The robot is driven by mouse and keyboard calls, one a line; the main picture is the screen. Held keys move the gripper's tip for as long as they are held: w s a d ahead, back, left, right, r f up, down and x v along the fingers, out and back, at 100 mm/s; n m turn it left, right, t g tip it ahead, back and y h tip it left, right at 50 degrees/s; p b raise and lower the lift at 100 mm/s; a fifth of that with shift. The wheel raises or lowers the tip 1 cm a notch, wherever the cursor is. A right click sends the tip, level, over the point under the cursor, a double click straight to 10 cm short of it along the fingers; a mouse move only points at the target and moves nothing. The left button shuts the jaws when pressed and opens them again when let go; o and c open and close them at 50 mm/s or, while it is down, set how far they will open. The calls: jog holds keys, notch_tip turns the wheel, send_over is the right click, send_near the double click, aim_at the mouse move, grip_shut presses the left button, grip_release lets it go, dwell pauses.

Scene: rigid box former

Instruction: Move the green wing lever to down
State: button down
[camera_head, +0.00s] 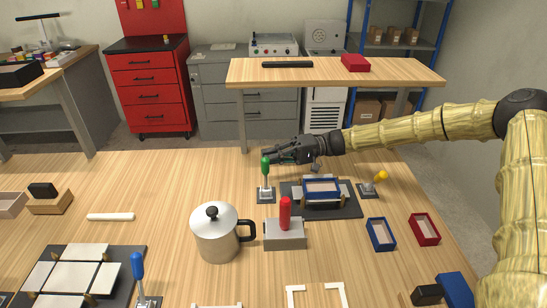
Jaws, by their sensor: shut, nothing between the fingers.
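The green wing lever (265,168) stands upright on a small dark base at the middle of the wooden table, left of the box former (345,208). My gripper (270,156) reaches in from the right, and its fingers are shut and empty. The fingertips overlap the lever's green handle in the picture, at or just behind it. I cannot tell whether they touch it.
A metal pot (217,243) and a red-handled lever (286,212) on a grey block stand in front. A yellow-knobbed lever (381,176), a blue box (381,235) and a red box (424,229) lie to the right.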

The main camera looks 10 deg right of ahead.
jog(key=s+n+b, duration=0.1)
jog(key=b, duration=0.1)
jog(key=s+n+b, duration=0.2)
jog(key=b, duration=0.1)
jog(key=s+a+n+h+b, duration=0.1)
jog(key=s+n+b, duration=0.1)
jog(key=b, duration=0.1)
jog(key=shift+s+r+t, duration=0.2)
jog(key=shift+r+t, duration=0.15)
jog(key=shift+t, duration=0.05)
jog(key=shift+a, duration=0.1)
dwell(0.4)
jog(key=d, duration=0.4)
jog(key=d+r, duration=0.1)
jog(key=d, duration=0.7)
jog(key=shift+r, duration=0.25)
dwell(3.9)
